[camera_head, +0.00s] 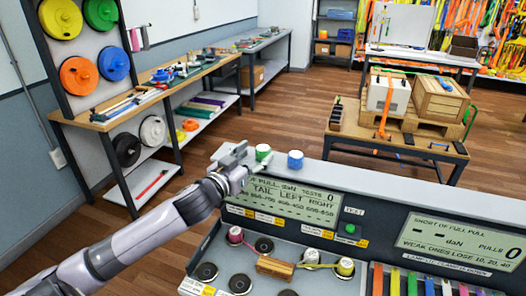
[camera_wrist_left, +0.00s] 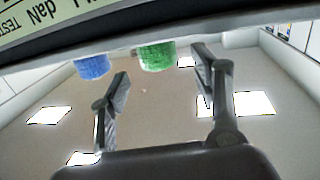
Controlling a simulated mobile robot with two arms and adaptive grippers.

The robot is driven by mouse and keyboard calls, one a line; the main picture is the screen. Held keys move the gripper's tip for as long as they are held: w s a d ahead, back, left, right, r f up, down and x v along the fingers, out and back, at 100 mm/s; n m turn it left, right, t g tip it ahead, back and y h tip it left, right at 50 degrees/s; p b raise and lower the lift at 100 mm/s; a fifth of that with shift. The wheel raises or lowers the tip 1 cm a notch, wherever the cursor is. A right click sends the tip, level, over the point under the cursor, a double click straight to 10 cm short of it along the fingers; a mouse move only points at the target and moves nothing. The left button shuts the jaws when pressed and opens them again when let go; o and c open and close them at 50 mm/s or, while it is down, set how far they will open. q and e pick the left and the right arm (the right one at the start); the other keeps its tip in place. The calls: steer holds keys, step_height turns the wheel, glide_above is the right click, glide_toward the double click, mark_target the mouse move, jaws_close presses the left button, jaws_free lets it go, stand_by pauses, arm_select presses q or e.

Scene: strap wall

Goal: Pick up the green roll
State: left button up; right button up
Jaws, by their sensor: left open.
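The green roll (camera_head: 263,152) stands on the top ledge of the grey console, left of the blue roll (camera_head: 295,159). My left gripper (camera_head: 238,160) is at the ledge, just left of the green roll in the head view. In the left wrist view, the green roll (camera_wrist_left: 157,57) shows beyond and between the two open fingers (camera_wrist_left: 160,76), with nothing held. The blue roll (camera_wrist_left: 92,68) shows there to the left, outside the left finger. Whether a finger touches the green roll cannot be told. My right gripper is not in view.
The console's display panel (camera_head: 290,195) is below the ledge, with knobs and small spools (camera_head: 345,267) on the deck in front. The ledge (camera_head: 400,190) is clear right of the blue roll. A workbench (camera_head: 150,95) and a table with boxes (camera_head: 395,130) stand farther back.

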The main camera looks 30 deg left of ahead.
mark_target(259, 152)
arm_select(q)
steer(key=w+p, duration=0.2)
steer(key=w, duration=0.2)
steer(key=shift+w+f, duration=0.15)
steer(key=shift+w, duration=0.1)
steer(key=shift+w+f, duration=0.1)
steer(key=shift+w, duration=0.05)
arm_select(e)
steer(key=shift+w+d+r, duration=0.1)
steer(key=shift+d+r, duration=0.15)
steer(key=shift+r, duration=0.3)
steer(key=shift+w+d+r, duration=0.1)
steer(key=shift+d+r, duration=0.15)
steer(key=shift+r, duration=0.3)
arm_select(q)
steer(key=shift+c, duration=0.4)
steer(key=shift+c, duration=0.7)
steer(key=c, duration=0.9)
steer(key=shift+c, duration=0.9)
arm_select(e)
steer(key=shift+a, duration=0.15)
